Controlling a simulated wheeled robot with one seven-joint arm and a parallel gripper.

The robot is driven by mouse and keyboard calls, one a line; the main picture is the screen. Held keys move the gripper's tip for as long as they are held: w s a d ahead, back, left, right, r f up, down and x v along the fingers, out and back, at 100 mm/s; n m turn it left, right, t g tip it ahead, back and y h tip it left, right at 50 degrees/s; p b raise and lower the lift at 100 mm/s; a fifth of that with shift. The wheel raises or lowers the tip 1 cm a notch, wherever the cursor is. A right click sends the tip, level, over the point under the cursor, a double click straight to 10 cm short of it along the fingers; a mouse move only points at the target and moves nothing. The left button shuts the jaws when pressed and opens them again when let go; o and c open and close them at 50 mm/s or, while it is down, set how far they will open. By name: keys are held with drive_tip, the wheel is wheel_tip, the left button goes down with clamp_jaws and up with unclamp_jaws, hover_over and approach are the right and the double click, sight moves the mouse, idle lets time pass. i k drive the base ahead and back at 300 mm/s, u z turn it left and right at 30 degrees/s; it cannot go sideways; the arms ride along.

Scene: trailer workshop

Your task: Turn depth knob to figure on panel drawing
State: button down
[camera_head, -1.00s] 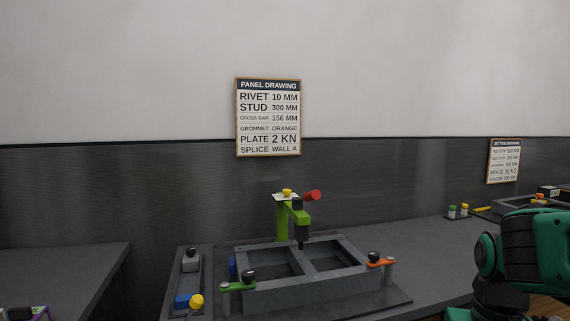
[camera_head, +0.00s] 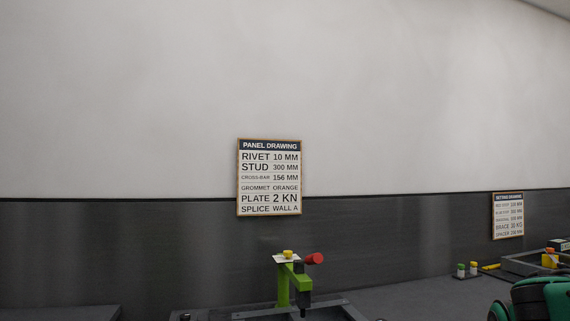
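The panel drawing (camera_head: 269,178) hangs on the wall near the middle of the view. It reads rivet 10 mm, stud 300 mm, cross-bar 156 mm, grommet orange, plate 2 kN, splice wall A. Below it stands a green press-like post (camera_head: 283,284) with a yellow knob (camera_head: 288,254) on a white plate on top and a red cylindrical knob (camera_head: 314,258) at its upper right. Which one is the depth knob I cannot tell, and no scale marks are readable. My gripper is not in view; only a green part of my arm shows at the lower right.
A grey frame (camera_head: 340,309) at the post's foot is mostly cut off by the bottom edge. A setting drawing (camera_head: 508,216) hangs at the right. Small green and yellow-topped pieces (camera_head: 467,270) and a grey tray (camera_head: 535,265) stand on the right bench. The bench between is clear.

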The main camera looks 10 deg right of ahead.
sight(287, 254)
drive_tip(key=z, duration=0.5)
drive_tip(key=i, duration=0.85)
drive_tip(key=u, duration=0.55)
